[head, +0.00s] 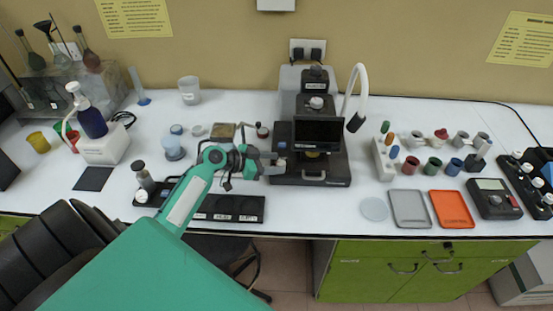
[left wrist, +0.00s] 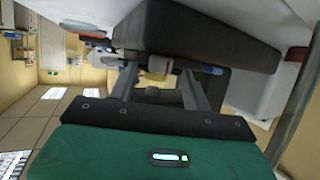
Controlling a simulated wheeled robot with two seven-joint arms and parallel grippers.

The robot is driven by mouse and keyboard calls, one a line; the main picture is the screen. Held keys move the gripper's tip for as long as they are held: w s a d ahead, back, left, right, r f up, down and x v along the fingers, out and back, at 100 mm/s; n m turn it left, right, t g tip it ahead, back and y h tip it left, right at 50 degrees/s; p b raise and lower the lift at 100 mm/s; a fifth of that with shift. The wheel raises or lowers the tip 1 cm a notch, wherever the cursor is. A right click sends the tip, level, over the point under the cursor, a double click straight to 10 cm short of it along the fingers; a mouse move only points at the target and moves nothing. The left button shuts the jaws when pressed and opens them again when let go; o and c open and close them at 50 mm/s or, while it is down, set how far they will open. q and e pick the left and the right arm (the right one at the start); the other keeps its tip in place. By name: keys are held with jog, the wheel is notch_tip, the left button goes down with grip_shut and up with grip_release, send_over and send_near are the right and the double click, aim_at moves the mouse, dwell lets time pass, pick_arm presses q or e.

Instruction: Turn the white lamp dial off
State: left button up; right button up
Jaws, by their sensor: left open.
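A black microscope-like device (head: 312,172) with a dark screen stands on the white bench in the middle of the head view. My left gripper (head: 279,166) is at the left side of its base, with its fingers pointing at it. In the left wrist view the gripper (left wrist: 160,74) is open, with a finger on either side of a small pale knob (left wrist: 159,64) on the side of the black base. The knob looks like the white lamp dial; I cannot tell whether the fingers touch it or how it is turned. My right gripper is not in view.
A white gooseneck lamp (head: 360,82) rises right of the device. An orange tray (head: 451,209) and a grey tray (head: 409,208) lie at the right front. A black slide holder (head: 235,208) lies below my left arm. Small jars (head: 172,148) stand left of the gripper.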

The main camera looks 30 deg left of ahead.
pick_arm(q)
jog(key=shift+x, duration=0.8)
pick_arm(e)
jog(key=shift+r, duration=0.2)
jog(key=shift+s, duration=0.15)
pick_arm(q)
jog(key=shift+c, duration=1.1)
jog(key=c, duration=0.8)
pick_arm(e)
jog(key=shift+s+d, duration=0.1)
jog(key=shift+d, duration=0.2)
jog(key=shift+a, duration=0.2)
